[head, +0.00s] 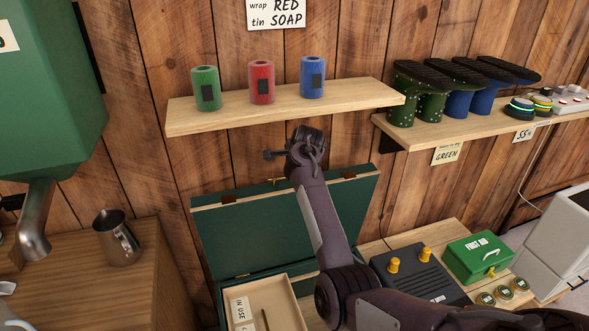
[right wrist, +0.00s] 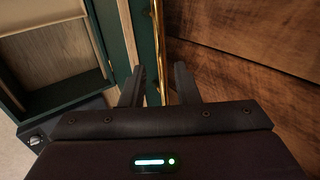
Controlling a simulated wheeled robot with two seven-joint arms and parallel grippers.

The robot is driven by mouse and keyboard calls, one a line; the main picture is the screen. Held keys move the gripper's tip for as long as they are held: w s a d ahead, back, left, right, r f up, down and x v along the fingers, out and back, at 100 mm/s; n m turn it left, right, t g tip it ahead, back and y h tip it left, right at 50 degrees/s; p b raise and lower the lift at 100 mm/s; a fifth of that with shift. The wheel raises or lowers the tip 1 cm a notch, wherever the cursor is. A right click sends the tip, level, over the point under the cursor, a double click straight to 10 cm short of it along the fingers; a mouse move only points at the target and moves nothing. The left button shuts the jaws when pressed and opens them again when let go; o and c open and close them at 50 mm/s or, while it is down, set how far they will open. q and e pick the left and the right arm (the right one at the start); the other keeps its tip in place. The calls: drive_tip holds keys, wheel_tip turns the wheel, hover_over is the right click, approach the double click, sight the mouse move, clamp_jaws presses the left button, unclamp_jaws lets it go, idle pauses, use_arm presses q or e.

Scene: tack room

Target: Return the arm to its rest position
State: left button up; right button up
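My right arm enters the head view from the lower right and reaches up in front of the open green chest (head: 235,235). I see nothing held. My left gripper is not in view.
A wall shelf (head: 280,105) bears green, red and blue tins. A right shelf (head: 440,125) bears boots. A black box with yellow knobs (head: 420,275) and a green first aid box (head: 478,257) stand lower right. A metal jug (head: 118,240) stands left.

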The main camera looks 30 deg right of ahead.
drive_tip(key=shift+v, duration=1.05)
drive_tip(key=s+a+f+n+g, duration=0.1)
drive_tip(key=s+a+f+n, duration=0.45)
drive_tip(key=s, duration=0.35)
drive_tip(key=s+a+f+n, duration=0.4)
drive_tip(key=s+f+n, duration=0.25)
drive_tip(key=s, duration=0.25)
drive_tip(key=s+a+r+n+g+y, duration=0.1)
drive_tip(key=s+a+n, duration=0.45)
drive_tip(key=s, duration=0.45)
drive_tip(key=s+a+r+n+g+y, duration=0.1)
drive_tip(key=s+a+n, duration=0.45)
drive_tip(key=s, duration=0.45)
wheel_tip(320, 180, down, 28)
drive_tip(key=s+g, duration=0.1)
drive_tip(key=g, duration=0.1)
drive_tip(key=s+d+f, duration=0.3)
drive_tip(key=s+f, duration=1.7)
drive_tip(key=shift+s+f+g, duration=0.3)
drive_tip(key=shift+s+g, duration=0.1)
